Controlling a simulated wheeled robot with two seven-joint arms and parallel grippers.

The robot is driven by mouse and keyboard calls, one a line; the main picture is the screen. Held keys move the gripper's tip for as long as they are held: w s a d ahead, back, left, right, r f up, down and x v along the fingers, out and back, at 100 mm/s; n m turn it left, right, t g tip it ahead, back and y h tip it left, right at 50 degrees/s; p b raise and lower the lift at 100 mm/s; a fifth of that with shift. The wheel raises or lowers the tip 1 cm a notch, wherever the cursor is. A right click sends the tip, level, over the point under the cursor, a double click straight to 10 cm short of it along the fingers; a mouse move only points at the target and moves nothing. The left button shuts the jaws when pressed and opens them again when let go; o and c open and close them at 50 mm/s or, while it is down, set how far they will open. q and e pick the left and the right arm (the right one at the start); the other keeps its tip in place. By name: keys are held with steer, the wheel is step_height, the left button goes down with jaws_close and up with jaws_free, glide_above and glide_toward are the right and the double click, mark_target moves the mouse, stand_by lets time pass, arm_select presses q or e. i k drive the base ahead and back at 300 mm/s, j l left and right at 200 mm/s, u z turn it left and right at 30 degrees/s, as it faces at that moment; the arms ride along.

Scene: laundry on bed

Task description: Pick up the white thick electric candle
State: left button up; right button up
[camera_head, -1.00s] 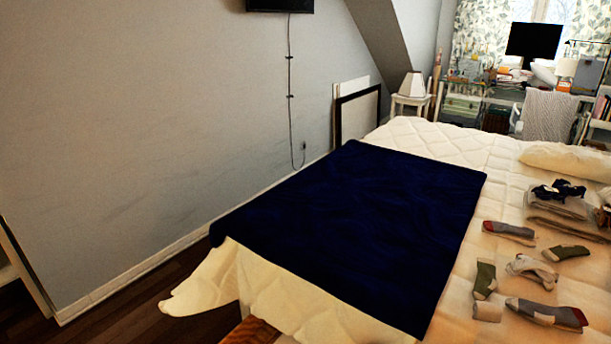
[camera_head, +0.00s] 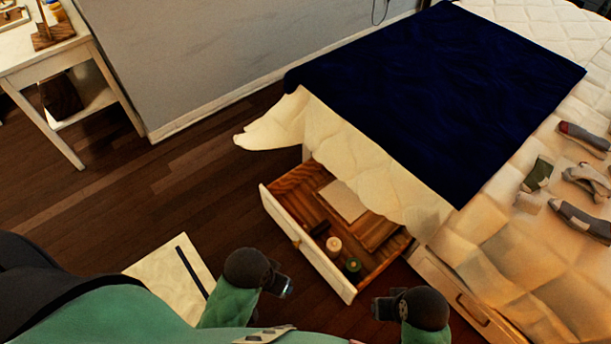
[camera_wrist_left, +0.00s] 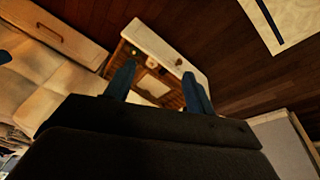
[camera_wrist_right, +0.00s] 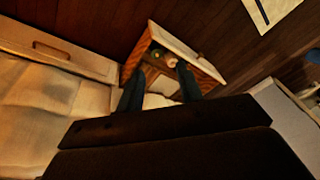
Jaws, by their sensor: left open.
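The white candle is most likely the short cream cylinder (camera_head: 334,245) standing in an open drawer (camera_head: 328,277) under the bed. It also shows in the left wrist view (camera_wrist_left: 152,62) and the right wrist view (camera_wrist_right: 171,62). My left gripper (camera_wrist_left: 158,70) is open and empty, its fingers apart. My right gripper (camera_wrist_right: 160,67) is also open and empty. In the head view both wrists are in front of the drawer, left and right of it, well short of the candle; their fingers are not clear there.
A dark green jar (camera_head: 353,266) stands close to the candle. A pale flat box (camera_head: 344,201) lies deeper in the drawer. The bed with a navy blanket (camera_head: 440,90) overhangs the drawer's back.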

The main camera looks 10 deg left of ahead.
mark_target(333, 248)
steer(key=k+j+u, duration=0.25)
steer(key=k+j, duration=0.2)
steer(key=k+z, duration=0.5)
steer(key=k, duration=0.3)
